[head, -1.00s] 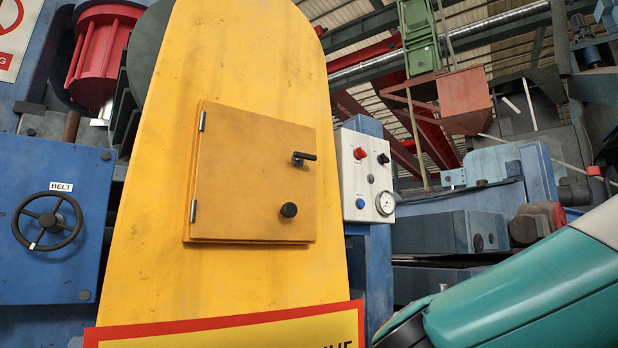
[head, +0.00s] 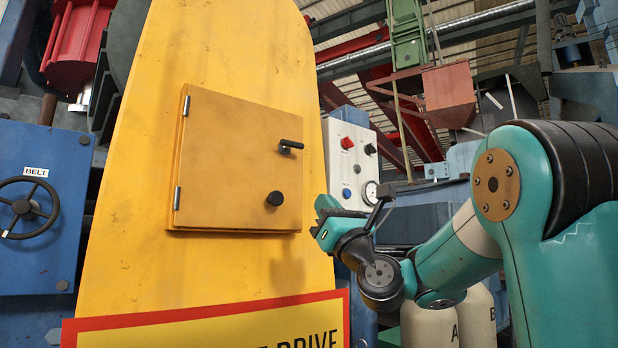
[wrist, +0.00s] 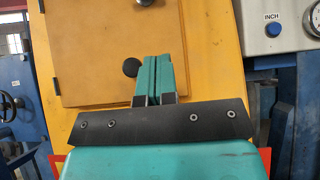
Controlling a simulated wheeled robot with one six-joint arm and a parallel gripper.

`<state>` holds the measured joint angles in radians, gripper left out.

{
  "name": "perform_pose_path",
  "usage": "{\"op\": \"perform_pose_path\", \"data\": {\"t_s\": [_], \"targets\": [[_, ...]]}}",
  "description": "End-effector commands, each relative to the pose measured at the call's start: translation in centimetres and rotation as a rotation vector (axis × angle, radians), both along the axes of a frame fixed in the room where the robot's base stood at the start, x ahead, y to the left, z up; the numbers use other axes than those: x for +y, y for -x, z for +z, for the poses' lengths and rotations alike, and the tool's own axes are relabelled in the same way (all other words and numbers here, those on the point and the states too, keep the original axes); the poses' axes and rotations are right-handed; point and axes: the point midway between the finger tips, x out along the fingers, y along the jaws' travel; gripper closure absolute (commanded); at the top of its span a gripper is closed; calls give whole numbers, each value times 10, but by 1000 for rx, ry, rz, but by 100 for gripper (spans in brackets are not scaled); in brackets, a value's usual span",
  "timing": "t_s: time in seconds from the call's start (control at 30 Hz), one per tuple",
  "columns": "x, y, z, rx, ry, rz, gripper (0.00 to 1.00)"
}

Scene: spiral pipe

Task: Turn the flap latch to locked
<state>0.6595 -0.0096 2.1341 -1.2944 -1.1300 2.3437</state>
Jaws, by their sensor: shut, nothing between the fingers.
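The flap (head: 232,160) is a square yellow door on the tall yellow guard, closed flat, with hinges on its left edge. The flap latch (head: 290,147) is a black lever near the flap's upper right; its handle lies about horizontal and points right. A round black knob (head: 275,199) sits below it. My gripper (head: 322,218) is to the right of and below the knob, apart from the flap. In the wrist view my gripper (wrist: 154,75) has its teal fingers together and empty, in front of the flap (wrist: 100,40), beside the knob (wrist: 131,67).
A grey control box (head: 350,165) with buttons and a gauge stands right of the guard, close behind my gripper. A blue panel with a black handwheel (head: 24,207) is at the left. A red-bordered yellow sign (head: 210,328) is below the flap.

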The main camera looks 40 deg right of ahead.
Motion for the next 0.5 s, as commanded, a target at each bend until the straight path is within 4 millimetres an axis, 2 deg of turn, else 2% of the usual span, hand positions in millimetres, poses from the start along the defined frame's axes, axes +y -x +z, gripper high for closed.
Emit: {"op": "perform_pose_path", "data": {"t_s": [0.17, 0.5], "targets": [[1, -17, 24, -1, -3, 6, 100], [-1, -64, 71, 2, -1, 5, 100]]}}
